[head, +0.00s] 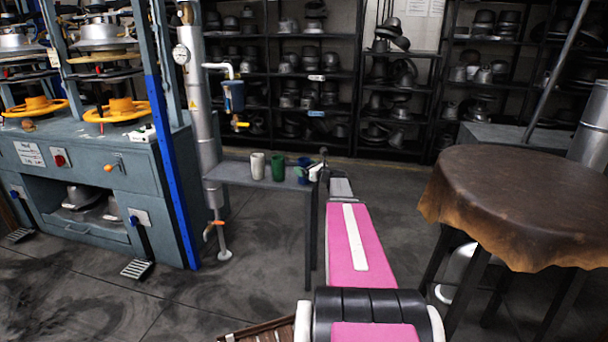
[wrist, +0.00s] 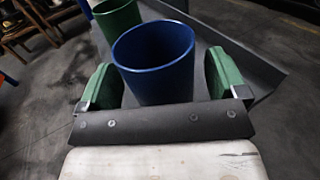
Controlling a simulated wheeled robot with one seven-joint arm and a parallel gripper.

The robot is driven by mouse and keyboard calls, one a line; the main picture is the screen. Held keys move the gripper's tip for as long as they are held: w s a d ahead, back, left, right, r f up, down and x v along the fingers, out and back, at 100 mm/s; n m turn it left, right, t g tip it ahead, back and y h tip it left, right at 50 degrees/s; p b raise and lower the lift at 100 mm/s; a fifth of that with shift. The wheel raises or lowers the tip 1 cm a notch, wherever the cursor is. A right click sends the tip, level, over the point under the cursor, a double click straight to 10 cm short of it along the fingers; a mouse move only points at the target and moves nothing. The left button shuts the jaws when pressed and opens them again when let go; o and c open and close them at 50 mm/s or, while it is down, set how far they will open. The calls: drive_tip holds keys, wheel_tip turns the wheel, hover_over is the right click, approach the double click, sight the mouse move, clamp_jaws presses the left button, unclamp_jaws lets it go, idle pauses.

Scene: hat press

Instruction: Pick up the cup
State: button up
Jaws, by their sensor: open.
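A blue cup (head: 303,172) stands upright on a narrow grey table, at the right end of a row of cups. A green cup (head: 278,167) and a white cup (head: 257,166) stand to its left. My gripper (wrist: 160,78) is open, with its green finger pads on either side of the blue cup (wrist: 154,60) in the wrist view. Gaps show between the pads and the cup. The green cup (wrist: 118,24) shows behind and to the left there. In the head view my gripper partly hides the blue cup.
The grey table (head: 238,175) is narrow. A pipe with a gauge (head: 181,54) rises at its left, near the hat press machine (head: 90,175). A round table with a brown cover (head: 510,195) stands right of my arm. Shelves of metal hat forms line the back.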

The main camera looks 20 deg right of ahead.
drive_tip(key=shift+w+a, duration=0.2)
drive_tip(key=shift+w, duration=0.25)
drive_tip(key=c, duration=1.1)
drive_tip(key=shift+o, duration=0.2)
